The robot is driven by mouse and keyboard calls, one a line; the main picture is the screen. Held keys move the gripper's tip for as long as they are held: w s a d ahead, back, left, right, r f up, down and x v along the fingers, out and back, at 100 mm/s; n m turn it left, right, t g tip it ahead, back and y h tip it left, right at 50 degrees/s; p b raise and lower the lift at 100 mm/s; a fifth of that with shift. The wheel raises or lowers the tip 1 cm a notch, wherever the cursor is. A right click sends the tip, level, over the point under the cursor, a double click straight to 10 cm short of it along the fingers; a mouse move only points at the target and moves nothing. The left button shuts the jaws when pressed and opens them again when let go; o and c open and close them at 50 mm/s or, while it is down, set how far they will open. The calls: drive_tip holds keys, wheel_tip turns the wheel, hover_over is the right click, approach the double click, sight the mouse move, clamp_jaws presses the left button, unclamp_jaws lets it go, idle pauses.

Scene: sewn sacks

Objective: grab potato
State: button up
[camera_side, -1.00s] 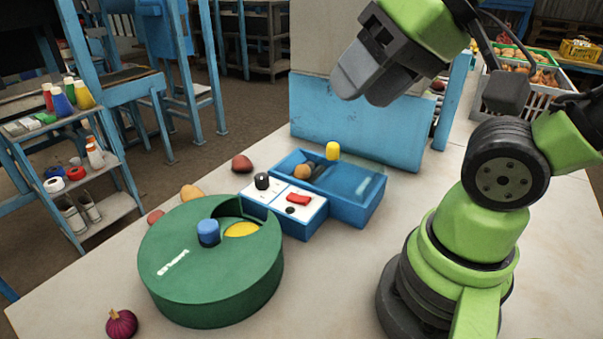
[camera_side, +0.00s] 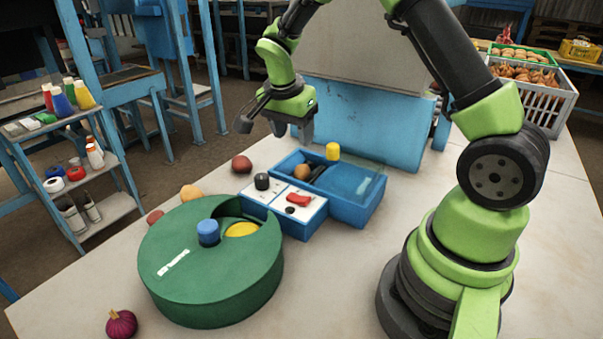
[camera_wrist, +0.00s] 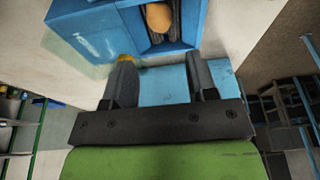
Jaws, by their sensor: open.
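A brown, rounded potato (camera_side: 302,171) lies in the open compartment of the blue box (camera_side: 345,208). In the wrist view the potato (camera_wrist: 158,17) shows at the top edge, partly cut off, on dark slats. My gripper (camera_side: 292,136) is open and empty, above and behind the box and near the blue panel. In the wrist view the two dark fingers of my gripper (camera_wrist: 160,68) stand apart with nothing between them, and the potato is beyond them. Reddish and yellowish potato-like lumps (camera_side: 241,164) lie on the table left of the box.
A green round drum (camera_side: 215,290) with a blue knob stands front left, with a purple onion (camera_side: 121,324) beside it. A vegetable crate (camera_side: 548,112) is back right.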

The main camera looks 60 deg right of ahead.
sight(300, 167)
drive_tip(key=x, duration=1)
drive_tip(key=shift+d+f, duration=0.15)
drive_tip(key=shift+f, duration=0.15)
drive_tip(key=shift+c, duration=0.2)
drive_tip(key=c, duration=0.6)
